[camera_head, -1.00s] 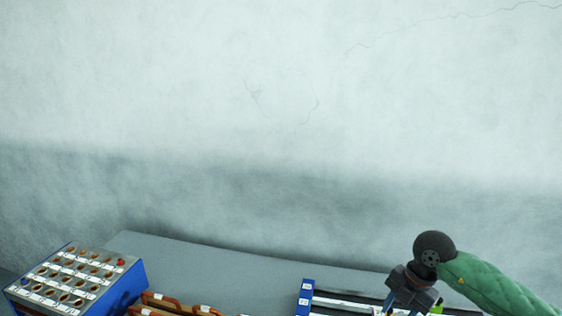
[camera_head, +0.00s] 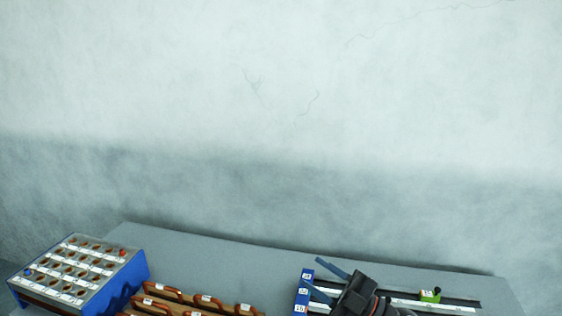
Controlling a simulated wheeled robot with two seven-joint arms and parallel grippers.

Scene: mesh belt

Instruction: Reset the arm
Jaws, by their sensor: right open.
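My right gripper (camera_head: 318,278) is at the bottom of the head view, right of centre. Its two bluish-grey fingers stand apart and point to the upper left, with nothing seen between them. Its dark body covers part of a rail with a blue end block (camera_head: 303,291), and the fingers overlap that block in the picture. I cannot tell whether they touch it. My left gripper is not in the view.
A blue box (camera_head: 140,279) with a labelled top of several round holes stands at the left. Several brown handles (camera_head: 209,300) lie at the bottom centre. A green block (camera_head: 430,296) sits on the rail at the right. The table's back strip (camera_head: 230,254) is clear before a pale wall.

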